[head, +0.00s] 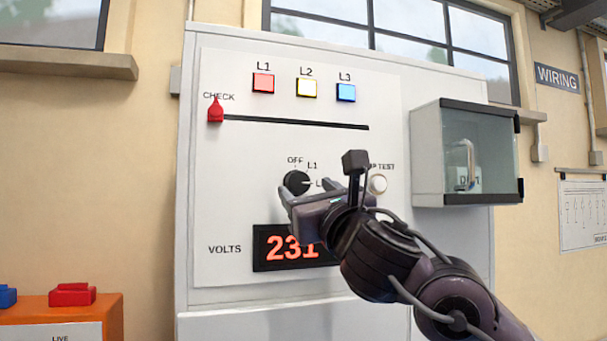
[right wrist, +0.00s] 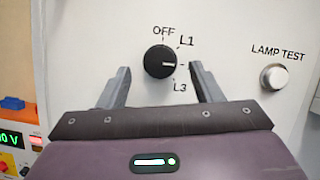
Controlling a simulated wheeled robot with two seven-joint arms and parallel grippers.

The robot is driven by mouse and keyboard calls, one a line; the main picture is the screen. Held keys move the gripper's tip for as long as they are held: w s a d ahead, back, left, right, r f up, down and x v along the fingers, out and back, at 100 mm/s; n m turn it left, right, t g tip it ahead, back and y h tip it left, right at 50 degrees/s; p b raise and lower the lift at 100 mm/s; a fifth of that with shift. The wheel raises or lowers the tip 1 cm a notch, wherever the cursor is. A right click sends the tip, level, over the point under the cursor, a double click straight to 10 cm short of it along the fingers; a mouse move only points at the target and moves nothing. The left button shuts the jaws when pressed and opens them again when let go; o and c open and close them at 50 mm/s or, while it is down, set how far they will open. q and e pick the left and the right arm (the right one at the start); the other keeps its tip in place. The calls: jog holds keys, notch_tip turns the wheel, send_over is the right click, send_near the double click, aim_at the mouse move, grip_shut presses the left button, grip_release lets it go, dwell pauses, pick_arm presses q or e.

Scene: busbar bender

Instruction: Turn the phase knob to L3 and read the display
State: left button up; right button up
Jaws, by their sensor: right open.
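The round black phase knob (head: 296,182) is on the white panel, labelled OFF, L1 and L3 in the right wrist view (right wrist: 160,62). Its white mark points right, between L1 and L3, toward a label mostly hidden by a finger. My right gripper (right wrist: 160,72) is open, its fingers on either side of the knob with gaps visible; whether they touch it lower down I cannot tell. In the head view my right gripper (head: 304,189) partly covers the display (head: 263,264), which reads 231 in red beside VOLTS. My left gripper is not in view.
Red, yellow and blue lamps (head: 306,88) sit above a slot with a red slider (head: 215,112) at CHECK. A white LAMP TEST button (head: 378,184) is right of the knob. A glass-fronted box (head: 466,153) juts out further right. An orange box (head: 70,307) stands lower left.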

aim_at(298, 183)
jog(key=shift+p+x, duration=0.6)
jog(key=shift+x, duration=0.85)
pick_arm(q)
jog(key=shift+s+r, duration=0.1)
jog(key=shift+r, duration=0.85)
pick_arm(e)
jog(key=c, duration=1)
jog(key=shift+s+f+m+h+b, duration=0.1)
jog(key=shift+f+m+h+b, duration=0.1)
jog(key=shift+m+h+b, duration=0.5)
jog(key=m+b, duration=0.2)
jog(key=m+t+h+b, duration=0.1)
jog(key=m+b, duration=0.1)
jog(key=shift+a+h, duration=0.1)
jog(key=shift+h, duration=0.2)
jog(key=m+h+b, duration=0.2)
jog(key=m, duration=0.1)
jog(key=shift+m, duration=0.3)
pick_arm(q)
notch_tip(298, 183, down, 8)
jog(key=b, duration=0.1)
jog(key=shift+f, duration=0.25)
pick_arm(e)
jog(key=shift+a+r+m+h, duration=0.15)
jog(key=shift+m+h, duration=0.85)
jog(key=shift+m, duration=1)
jog(key=shift+r, duration=0.1)
